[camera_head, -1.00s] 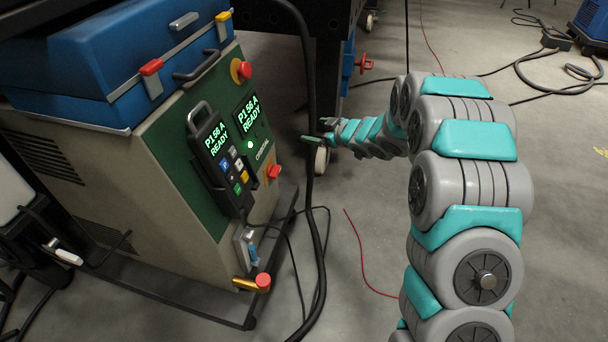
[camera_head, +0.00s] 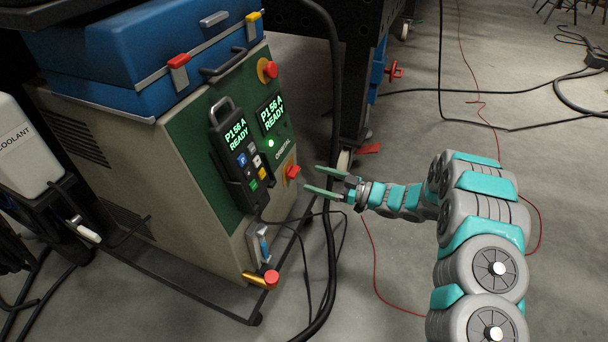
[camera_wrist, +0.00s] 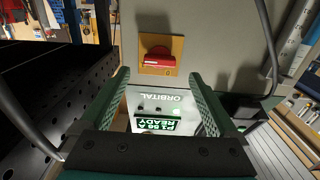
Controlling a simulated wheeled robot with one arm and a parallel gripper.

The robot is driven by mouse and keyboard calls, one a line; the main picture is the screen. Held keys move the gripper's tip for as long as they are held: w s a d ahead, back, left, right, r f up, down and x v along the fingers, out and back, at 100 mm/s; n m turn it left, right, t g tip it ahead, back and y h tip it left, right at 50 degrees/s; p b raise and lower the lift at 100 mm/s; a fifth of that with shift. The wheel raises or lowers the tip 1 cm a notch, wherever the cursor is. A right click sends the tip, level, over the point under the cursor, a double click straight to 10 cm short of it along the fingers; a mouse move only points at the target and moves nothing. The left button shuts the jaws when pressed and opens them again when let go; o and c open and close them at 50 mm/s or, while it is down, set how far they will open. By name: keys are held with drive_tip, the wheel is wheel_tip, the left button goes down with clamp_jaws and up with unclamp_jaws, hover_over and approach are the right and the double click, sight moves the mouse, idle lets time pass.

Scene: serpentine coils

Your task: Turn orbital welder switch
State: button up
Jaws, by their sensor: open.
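The orbital welder (camera_head: 185,180) is a beige cabinet with a green front panel, at left in the head view. Its red switch (camera_head: 292,171) sits on a tan plate low on the panel's right side. In the wrist view the red switch (camera_wrist: 157,60) shows on its square plate, just beyond and between the fingertips. My gripper (camera_head: 312,178) is open, its two green fingers pointing at the switch with a small gap left. In the wrist view my gripper (camera_wrist: 159,76) has nothing between its fingers. The panel lettering appears upside down there.
A black hose (camera_head: 333,200) hangs close beside the gripper. A handheld pendant (camera_head: 236,155) hangs on the panel, and a red stop button (camera_head: 267,70) is above. A blue toolbox (camera_head: 140,55) rests on top. A brass fitting with a red cap (camera_head: 262,278) protrudes below.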

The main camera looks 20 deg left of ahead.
sight(297, 173)
drive_tip(key=shift+w+a, duration=0.2)
drive_tip(key=shift+a, duration=2.55)
drive_tip(key=shift+c, duration=0.2)
drive_tip(key=c, duration=1.3)
drive_tip(key=shift+c, duration=0.2)
drive_tip(key=shift+d+f+n+b, duration=0.1)
drive_tip(key=shift+f+n+b, duration=0.05)
drive_tip(key=shift+n+b, duration=6.85)
drive_tip(key=shift+n, duration=1.9)
